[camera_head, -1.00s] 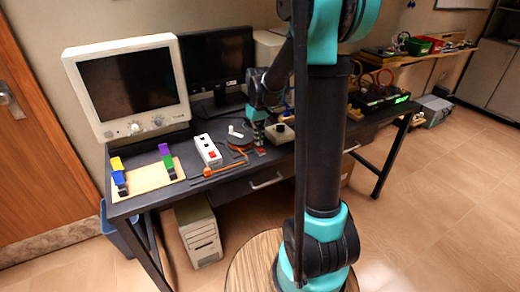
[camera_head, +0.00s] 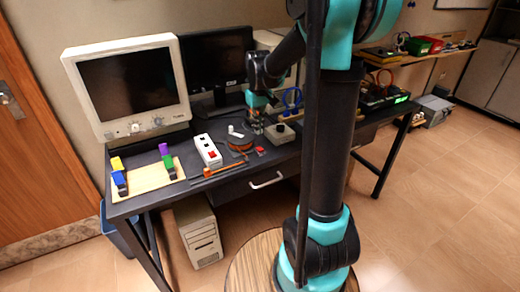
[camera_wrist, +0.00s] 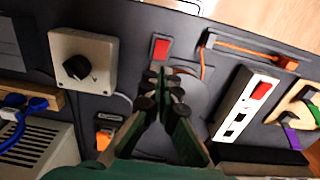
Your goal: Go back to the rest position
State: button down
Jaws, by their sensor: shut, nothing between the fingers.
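My gripper (camera_head: 257,120) is above the desk in front of the dark monitor, with its fingers pointing down. In the wrist view my gripper (camera_wrist: 161,82) is shut and empty, its fingertips together over the desk top. A small red switch (camera_wrist: 160,48) lies on the desk just beyond the fingertips in that view, apart from them. The red switch also shows in the head view (camera_head: 260,150), below and near my gripper.
A box with a black knob (camera_head: 280,134) and a white power strip (camera_head: 208,151) flank my gripper on the desk (camera_head: 145,207). An old cream monitor (camera_head: 128,85), a dark monitor (camera_head: 216,66) and a wooden board with coloured blocks (camera_head: 148,178) stand nearby.

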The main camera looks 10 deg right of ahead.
jog(key=s+d+f+m+t, duration=0.1)
jog(key=s+f, duration=0.3)
jog(key=s, duration=0.7)
jog(key=s+d+f+m+t, duration=0.2)
jog(key=s+f, duration=0.3)
jog(key=s, duration=0.6)
jog(key=shift+d+m+t, duration=0.3)
jog(key=shift+d+t, duration=0.25)
jog(key=shift+t, duration=0.05)
